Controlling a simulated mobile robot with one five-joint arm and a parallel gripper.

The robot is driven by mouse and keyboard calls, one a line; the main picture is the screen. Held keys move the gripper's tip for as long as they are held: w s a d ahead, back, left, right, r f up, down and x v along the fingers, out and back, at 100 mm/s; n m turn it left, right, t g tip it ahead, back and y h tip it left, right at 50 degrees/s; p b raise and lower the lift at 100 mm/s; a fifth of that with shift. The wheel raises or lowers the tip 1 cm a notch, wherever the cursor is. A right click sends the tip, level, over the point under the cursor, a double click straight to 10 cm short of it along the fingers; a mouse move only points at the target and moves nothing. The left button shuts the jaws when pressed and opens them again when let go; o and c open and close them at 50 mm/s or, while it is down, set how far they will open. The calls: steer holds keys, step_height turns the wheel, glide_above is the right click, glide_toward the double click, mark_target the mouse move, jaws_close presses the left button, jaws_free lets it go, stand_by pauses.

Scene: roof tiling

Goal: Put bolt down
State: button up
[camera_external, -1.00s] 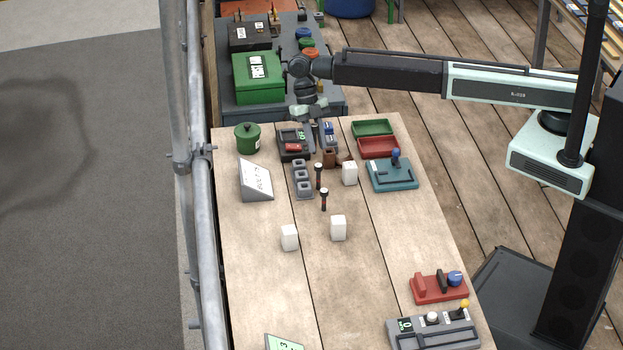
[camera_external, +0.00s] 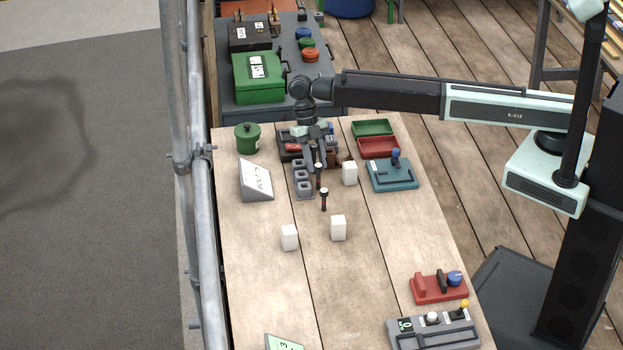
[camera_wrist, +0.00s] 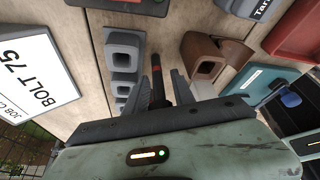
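My gripper (camera_external: 314,160) is low over the far part of the bench, just behind the standing bolts. A dark bolt with a red band (camera_wrist: 156,83) is between my fingers in the wrist view, and my gripper appears shut on it. Its lower end is hard to make out in the external view. Two other dark bolts with red bands stand upright on the bench, the farther one (camera_external: 318,178) and the nearer one (camera_external: 324,199). A row of grey sockets (camera_external: 303,181) is just left of my gripper; it also shows in the wrist view (camera_wrist: 122,62).
A brown holder (camera_wrist: 210,60) and a white block (camera_external: 350,173) are close on the right. A teal fixture (camera_external: 392,174) and red tray (camera_external: 378,147) lie farther right. A sign reading BOLT 75 (camera_wrist: 35,85) is left of the sockets. The bench middle is mostly clear.

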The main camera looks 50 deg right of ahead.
steer(key=shift+r, duration=0.1)
steer(key=p+v, duration=1.1)
steer(key=v, duration=0.1)
steer(key=s+d+m+t, duration=0.1)
steer(key=s+d+m, duration=0.4)
steer(key=d+m, duration=0.5)
steer(key=s+d+f+m+t+h, duration=0.1)
steer(key=s+d+m, duration=0.4)
steer(key=d+m, duration=0.6)
steer(key=s+d+m+t, duration=0.2)
steer(key=s+d+m, duration=0.3)
steer(key=d+m, duration=0.5)
steer(key=d, duration=0.9)
steer(key=shift+s+f+h, duration=0.35)
steer(key=shift+h, duration=0.05)
